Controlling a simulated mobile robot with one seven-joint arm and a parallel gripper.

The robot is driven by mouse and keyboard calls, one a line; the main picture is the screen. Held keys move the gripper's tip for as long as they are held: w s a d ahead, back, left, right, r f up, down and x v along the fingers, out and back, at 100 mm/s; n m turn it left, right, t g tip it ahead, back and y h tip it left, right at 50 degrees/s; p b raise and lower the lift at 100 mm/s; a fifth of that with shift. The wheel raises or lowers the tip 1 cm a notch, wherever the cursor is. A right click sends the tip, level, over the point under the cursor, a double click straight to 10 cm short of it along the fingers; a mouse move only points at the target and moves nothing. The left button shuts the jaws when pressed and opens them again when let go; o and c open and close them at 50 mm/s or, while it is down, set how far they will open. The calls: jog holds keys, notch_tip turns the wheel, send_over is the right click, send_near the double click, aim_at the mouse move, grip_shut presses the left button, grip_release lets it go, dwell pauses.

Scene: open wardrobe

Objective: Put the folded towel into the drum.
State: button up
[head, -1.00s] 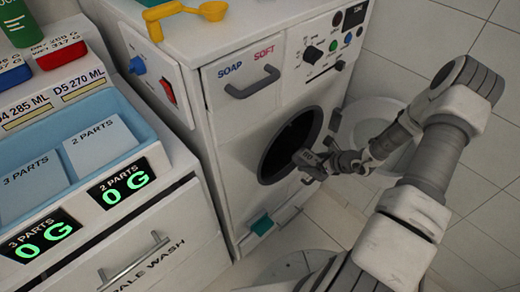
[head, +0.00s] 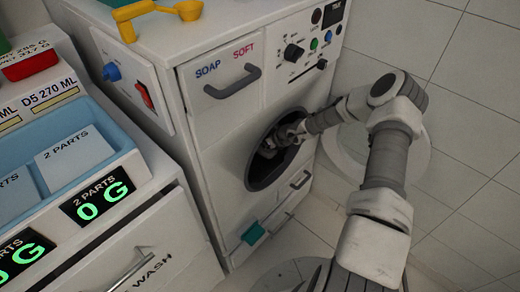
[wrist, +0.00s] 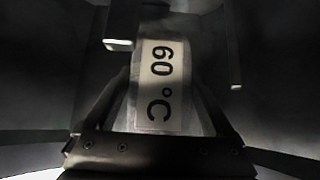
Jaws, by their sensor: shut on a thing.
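The drum (head: 258,174) is the dark round opening in the front of the white washing machine. My gripper (head: 277,144) reaches inside this opening, and the rim partly surrounds it. In the head view I cannot make the towel out. The wrist view does not show clearly whether the towel touches the drum wall.
The round door (head: 350,146) stands open to the right, partly behind my arm. A soap drawer (head: 222,92) is above the opening. A teal tab (head: 253,233) is below it. A scale cabinet (head: 160,235) stands close on the left. A yellow scoop (head: 150,10) lies on top.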

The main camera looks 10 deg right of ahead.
jog(key=shift+f+b, duration=0.75)
jog(key=shift+f, duration=0.95)
jog(key=shift+f, duration=0.2)
jog(key=o, duration=1.2)
jog(key=shift+r, duration=0.1)
